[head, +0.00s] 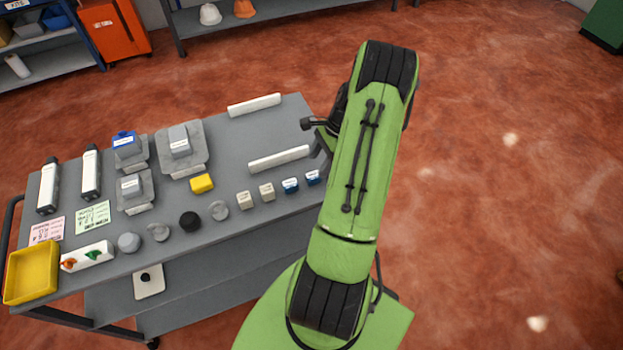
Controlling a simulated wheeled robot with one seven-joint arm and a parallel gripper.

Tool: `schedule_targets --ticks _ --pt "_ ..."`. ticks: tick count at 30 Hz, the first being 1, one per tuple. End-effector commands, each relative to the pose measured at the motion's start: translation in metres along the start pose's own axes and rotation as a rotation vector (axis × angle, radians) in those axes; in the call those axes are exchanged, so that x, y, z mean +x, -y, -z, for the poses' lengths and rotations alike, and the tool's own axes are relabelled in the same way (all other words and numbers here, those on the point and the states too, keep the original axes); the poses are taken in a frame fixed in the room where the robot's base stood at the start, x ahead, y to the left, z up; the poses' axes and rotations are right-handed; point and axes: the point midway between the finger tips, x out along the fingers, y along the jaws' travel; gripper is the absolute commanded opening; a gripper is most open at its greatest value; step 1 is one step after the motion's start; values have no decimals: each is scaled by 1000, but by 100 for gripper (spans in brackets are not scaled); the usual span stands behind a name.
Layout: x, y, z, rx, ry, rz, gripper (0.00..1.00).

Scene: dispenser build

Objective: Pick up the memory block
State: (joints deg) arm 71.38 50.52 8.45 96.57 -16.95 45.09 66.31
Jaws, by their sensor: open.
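No label reads clearly enough here to show which thing is the memory block. Two beige blocks (255,196) and two blue blocks with pale labels (301,182) stand in a row near the front edge of the grey cart top (225,150). A yellow block (202,183) lies farther left. My gripper (313,138) is over the cart's right end, partly hidden behind my green arm. It is open, its visible jaw tips apart, and I see nothing held in it. It is beyond the blue blocks, near a white bar (278,158).
Grey fixtures (181,150), dark-capped white cylinders (91,172), round knobs (190,221), another white bar (254,105), a switch box (88,256) and a yellow tray (31,272) occupy the cart. Shelves (45,70) stand behind.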

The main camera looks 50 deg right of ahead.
Motion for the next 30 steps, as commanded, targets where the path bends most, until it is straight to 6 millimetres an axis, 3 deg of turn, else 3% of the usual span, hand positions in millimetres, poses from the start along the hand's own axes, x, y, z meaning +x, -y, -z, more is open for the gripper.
schedule_targets --ticks 12,20,30 --pt "64 1 7 0 0 -2 62" --pt "71 2 7 -1 -1 1 62" --pt "70 2 7 -1 -1 1 13"
